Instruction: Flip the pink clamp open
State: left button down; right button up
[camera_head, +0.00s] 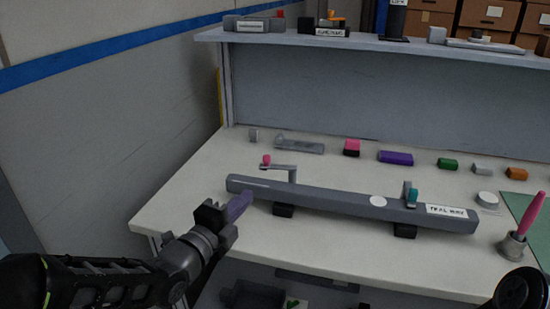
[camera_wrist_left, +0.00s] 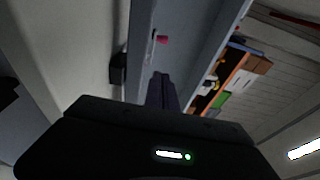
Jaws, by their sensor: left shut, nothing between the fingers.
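The pink clamp (camera_head: 266,160) is a small pink tip on a grey arm that stands up from the left part of a long grey bar. The bar (camera_head: 330,199) lies on black feet on the table. The clamp's pink tip also shows in the left wrist view (camera_wrist_left: 162,40). My left gripper (camera_head: 238,206) has dark purple fingers, shut and empty, near the bar's left end, in front of and below the clamp and apart from it. The fingers also show in the left wrist view (camera_wrist_left: 161,88). My right gripper is not clearly seen.
A teal clamp (camera_head: 411,194) stands at the bar's right end. Several small coloured blocks, such as a purple one (camera_head: 395,158), lie behind the bar. A cup (camera_head: 513,246) with a pink tool stands at right. A shelf (camera_head: 370,43) runs along the back.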

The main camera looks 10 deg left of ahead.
aim_at(263, 179)
pick_arm(q)
jog(key=p+x, duration=0.1)
jog(key=x, duration=1)
jog(key=shift+w, duration=0.15)
jog(key=shift+w+a+p, duration=0.4)
jog(key=shift+w+a, duration=0.35)
jog(key=shift+w, duration=0.3)
jog(key=shift+w+a, duration=0.2)
jog(key=shift+w, duration=0.2)
pick_arm(e)
jog(key=shift+w+d+r, duration=0.1)
jog(key=shift+w+r, duration=0.1)
jog(key=shift+r, duration=0.3)
jog(key=shift+w+d+r, duration=0.1)
jog(key=shift+w+r, duration=0.05)
jog(key=shift+r, duration=0.35)
